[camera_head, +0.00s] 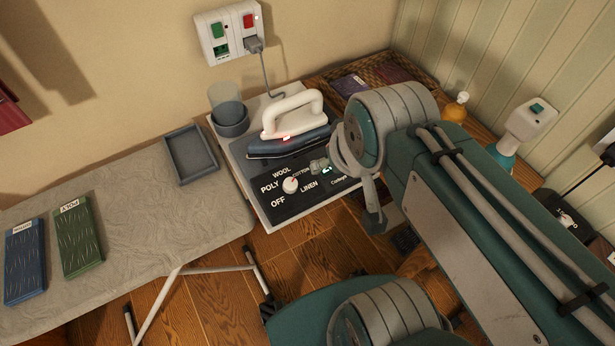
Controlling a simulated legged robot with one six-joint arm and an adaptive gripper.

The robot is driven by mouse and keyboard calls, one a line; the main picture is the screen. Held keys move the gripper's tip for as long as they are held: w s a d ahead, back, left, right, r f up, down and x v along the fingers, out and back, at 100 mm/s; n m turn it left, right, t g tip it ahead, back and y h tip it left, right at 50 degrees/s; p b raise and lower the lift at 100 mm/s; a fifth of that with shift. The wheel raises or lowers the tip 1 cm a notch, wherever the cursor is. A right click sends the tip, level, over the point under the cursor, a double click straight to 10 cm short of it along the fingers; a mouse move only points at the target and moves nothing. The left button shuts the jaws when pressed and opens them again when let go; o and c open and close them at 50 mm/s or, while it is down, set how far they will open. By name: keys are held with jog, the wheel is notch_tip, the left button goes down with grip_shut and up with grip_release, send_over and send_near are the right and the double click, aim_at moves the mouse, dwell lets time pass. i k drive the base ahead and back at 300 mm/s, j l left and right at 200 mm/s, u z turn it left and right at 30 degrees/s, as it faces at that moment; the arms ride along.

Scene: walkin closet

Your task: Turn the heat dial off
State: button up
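The heat dial (290,185) is a small white round knob on a black panel (283,208) at the front of the ironing station. Labels OFF, POLY, WOOL, COTTON and LINEN ring it, with OFF at its lower left. The knob's pointer is too small to read surely. A white and dark blue iron (292,125) with a small red light rests just behind the panel. My gripper (345,190) is right of the dial, apart from it, partly hidden by my wrist. Its fingers do not show clearly enough to tell open from shut.
A wall socket (229,33) with a plugged cord is above. A cup (228,108) and grey tray (190,154) are left of the iron. Folded blue (25,262) and green (78,238) cloths lie on the ironing board (160,215). A spray bottle (525,125) stands at right.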

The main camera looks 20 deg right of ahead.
aim_at(290, 184)
jog(key=k+j+z, duration=0.1)
jog(key=j+z, duration=0.2)
jog(key=k+j+z, duration=0.25)
jog(key=j, duration=0.2)
jog(key=j+z, duration=0.3)
jog(key=k+j, duration=0.05)
jog(key=j, duration=0.05)
